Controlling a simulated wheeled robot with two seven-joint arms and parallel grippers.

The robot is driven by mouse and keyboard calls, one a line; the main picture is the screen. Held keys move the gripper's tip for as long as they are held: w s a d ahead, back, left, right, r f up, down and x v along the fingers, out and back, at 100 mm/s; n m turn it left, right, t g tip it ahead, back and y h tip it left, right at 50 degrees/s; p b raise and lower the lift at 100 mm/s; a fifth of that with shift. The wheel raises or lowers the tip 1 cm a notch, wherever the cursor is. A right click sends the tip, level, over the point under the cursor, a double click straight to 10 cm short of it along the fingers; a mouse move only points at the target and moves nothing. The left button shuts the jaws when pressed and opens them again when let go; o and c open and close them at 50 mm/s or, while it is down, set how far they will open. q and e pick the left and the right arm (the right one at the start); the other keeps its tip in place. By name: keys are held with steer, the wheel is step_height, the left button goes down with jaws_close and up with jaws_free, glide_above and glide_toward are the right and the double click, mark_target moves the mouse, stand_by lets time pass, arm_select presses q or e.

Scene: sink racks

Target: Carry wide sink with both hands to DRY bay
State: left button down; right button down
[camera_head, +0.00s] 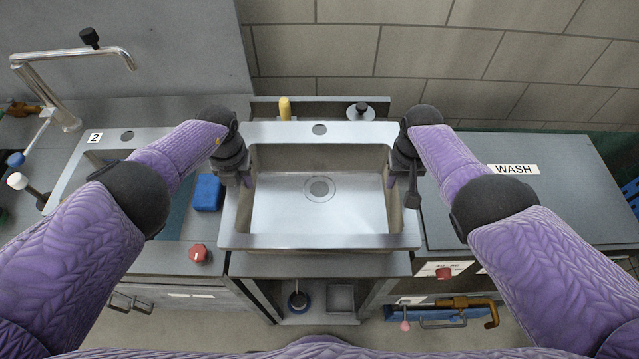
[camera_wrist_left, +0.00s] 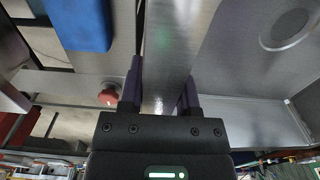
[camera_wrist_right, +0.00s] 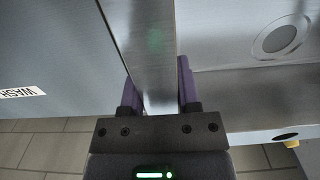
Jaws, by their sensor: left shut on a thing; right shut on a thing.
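The wide steel sink (camera_head: 330,242) is in the middle of the head view, level as far as I can see, with a round drain in its floor. My left gripper (camera_head: 240,178) is shut on the sink's left rim. In the left wrist view its fingers (camera_wrist_left: 160,92) stand on either side of that rim wall. My right gripper (camera_head: 402,182) is shut on the right rim, and its fingers (camera_wrist_right: 157,90) straddle the wall in the right wrist view. I cannot tell whether the sink touches the counter below. No DRY label is readable.
A grey surface marked WASH (camera_head: 513,169) lies to the right. A counter with a "2" label (camera_head: 95,138), a faucet (camera_head: 60,105) and a blue block (camera_head: 208,192) is to the left. A yellow object (camera_head: 285,108) stands behind the sink. Red knobs (camera_head: 199,254) sit along the front.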

stand_by(0.4)
